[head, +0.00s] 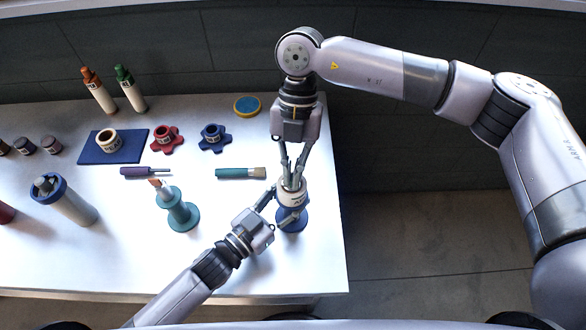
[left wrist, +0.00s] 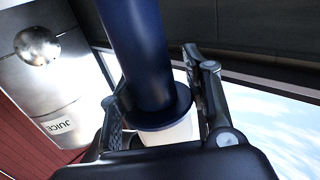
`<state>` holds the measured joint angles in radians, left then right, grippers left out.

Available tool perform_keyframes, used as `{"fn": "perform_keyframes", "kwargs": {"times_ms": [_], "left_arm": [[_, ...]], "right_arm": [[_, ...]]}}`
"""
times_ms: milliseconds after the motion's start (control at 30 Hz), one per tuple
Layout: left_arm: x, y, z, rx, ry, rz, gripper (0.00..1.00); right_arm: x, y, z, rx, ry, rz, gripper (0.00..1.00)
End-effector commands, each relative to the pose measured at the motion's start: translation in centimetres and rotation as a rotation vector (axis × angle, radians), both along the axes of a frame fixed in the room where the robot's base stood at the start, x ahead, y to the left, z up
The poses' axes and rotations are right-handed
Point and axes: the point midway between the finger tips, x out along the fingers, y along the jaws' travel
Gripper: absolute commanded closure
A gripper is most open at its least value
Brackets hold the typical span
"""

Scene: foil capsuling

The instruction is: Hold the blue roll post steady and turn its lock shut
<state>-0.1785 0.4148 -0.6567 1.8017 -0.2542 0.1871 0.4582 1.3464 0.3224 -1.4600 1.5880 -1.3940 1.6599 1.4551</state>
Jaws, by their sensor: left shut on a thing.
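The blue roll post (head: 292,220) stands near the table's right edge, with a white lettered roll (head: 292,198) around its upper part. My left gripper (head: 279,203) comes in from the lower left, shut on the post, one finger on each side. In the left wrist view the blue post (left wrist: 143,60) with its flange and a pale part lie between the fingers. My right gripper (head: 292,181) points down from above, its fingers converging at the post's top. The fingers hide the lock there, so their grip on it is unclear.
A teal post (head: 178,212) stands left of my left gripper. A brush (head: 240,173), a blue knob (head: 214,137), a red knob (head: 166,138) and a blue mat (head: 90,151) lie behind. The table (head: 120,260) is clear at front left.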

Motion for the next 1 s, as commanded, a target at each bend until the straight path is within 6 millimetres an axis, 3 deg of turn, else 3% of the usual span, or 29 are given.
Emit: {"fn": "perform_keyframes", "kwargs": {"times_ms": [400, 900, 1000], "left_arm": [[-0.03, 0.01, -0.12, 0.005, -0.001, 0.0, 1.0], [-0.04, 0.0, -0.13, 0.006, -0.001, 0.0, 1.0], [-0.04, 0.01, -0.13, 0.005, -0.001, 0.0, 1.0]], "right_arm": [[0.03, 0.17, 0.05, 0.001, -0.001, 0.188, 1.0], [0.02, 0.19, 0.06, 0.002, 0.0, 0.21, 1.0], [0.01, 0.18, 0.06, 0.002, 0.0, 0.209, 0.89]]}}
